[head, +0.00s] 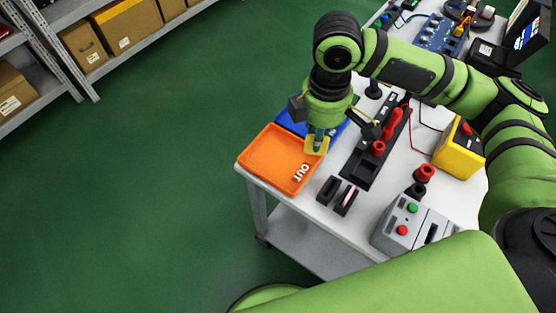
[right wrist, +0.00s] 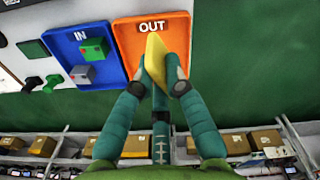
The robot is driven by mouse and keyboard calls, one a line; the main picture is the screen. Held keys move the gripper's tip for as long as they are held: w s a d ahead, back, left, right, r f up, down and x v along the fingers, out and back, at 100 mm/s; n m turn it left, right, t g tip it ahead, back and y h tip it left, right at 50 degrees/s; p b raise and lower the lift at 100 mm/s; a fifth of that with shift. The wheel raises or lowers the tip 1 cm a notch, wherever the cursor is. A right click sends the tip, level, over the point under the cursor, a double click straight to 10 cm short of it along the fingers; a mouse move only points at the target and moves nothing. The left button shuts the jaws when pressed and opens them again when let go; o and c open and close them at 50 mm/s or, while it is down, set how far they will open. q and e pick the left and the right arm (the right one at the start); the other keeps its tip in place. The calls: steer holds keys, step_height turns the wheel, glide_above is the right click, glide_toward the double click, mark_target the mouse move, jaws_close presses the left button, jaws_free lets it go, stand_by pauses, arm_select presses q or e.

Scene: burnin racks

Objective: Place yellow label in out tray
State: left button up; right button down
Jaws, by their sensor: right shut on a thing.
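The yellow label (right wrist: 155,58) is pinched between the fingertips of my right gripper (right wrist: 160,80) in the right wrist view. In the head view the label (head: 311,150) shows below my right gripper (head: 317,140), at the right edge of the orange out tray (head: 262,160). The tray, marked OUT, also shows in the right wrist view (right wrist: 180,48), behind the label. It looks empty where visible. I cannot tell whether the label touches the tray. My left gripper is not in view.
The blue IN tray (right wrist: 108,75) beside it holds a green and a grey block. A black rack (head: 358,170) with red tools, a grey button box (head: 402,226) and a yellow box (head: 458,150) share the white table (head: 290,203). Shelves with cartons (head: 125,25) stand at the back left.

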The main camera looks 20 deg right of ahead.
steer(key=w+a+f+n, duration=0.1)
steer(key=w+f+n, duration=0.2)
steer(key=n, duration=0.4)
steer(key=w+a+f+n+p, duration=0.1)
steer(key=w+a+f+n, duration=0.1)
steer(key=f+n, duration=0.4)
steer(key=w+a+f+n, duration=0.2)
steer(key=w+f+n, duration=0.2)
steer(key=n, duration=0.4)
steer(key=shift+f+n, duration=0.4)
steer(key=shift+f, duration=0.35)
steer(key=shift+w+f, duration=0.1)
steer(key=shift+f, duration=0.2)
steer(key=shift+f, duration=0.15)
steer(key=c, duration=1.3)
jaws_free()
